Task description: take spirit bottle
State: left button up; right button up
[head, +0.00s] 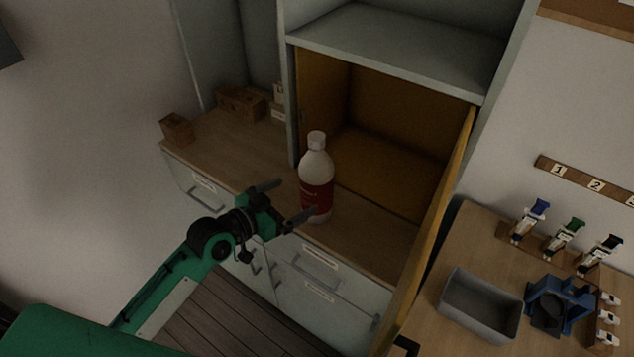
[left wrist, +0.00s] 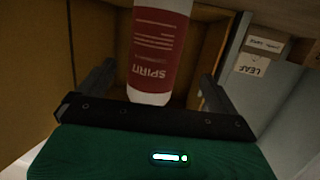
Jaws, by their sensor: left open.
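The spirit bottle (head: 316,172) is white with a white cap and a red label. It stands upright on the wooden counter in front of an open yellow-lined cupboard. My left gripper (head: 286,202) is open, with its fingers pointing toward the lower part of the bottle. In the left wrist view the bottle (left wrist: 158,52), its label reading "SPIRIT", shows between the two spread fingers of the gripper (left wrist: 152,85). I cannot tell whether either finger touches it. The right gripper is not in view.
The open cupboard door (head: 437,215) stands to the right of the bottle. Small brown boxes (head: 240,103) sit on the counter at the back left. A grey bin (head: 481,305), a blue holder (head: 560,303) and several coloured-top items stand on the right table. The cupboard floor (head: 385,170) is clear.

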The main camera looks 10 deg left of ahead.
aim_at(303, 192)
pick_arm(q)
jog(key=x, duration=0.2)
jog(key=shift+w+d, duration=0.25)
jog(key=shift+w, duration=0.05)
jog(key=shift+w+d+p, duration=0.25)
jog(key=shift+p, duration=0.1)
jog(key=shift+w+d+p, duration=0.25)
jog(key=shift+p, duration=0.05)
jog(key=p+x, duration=0.1)
jog(key=x, duration=0.2)
jog(key=shift+d, duration=0.35)
jog(key=shift+w+d+f+p, duration=0.15)
jog(key=shift+w+f+p, duration=0.1)
jog(key=shift+w+p, duration=0.1)
jog(key=c, duration=1.7)
jog(key=shift+r, duration=0.15)
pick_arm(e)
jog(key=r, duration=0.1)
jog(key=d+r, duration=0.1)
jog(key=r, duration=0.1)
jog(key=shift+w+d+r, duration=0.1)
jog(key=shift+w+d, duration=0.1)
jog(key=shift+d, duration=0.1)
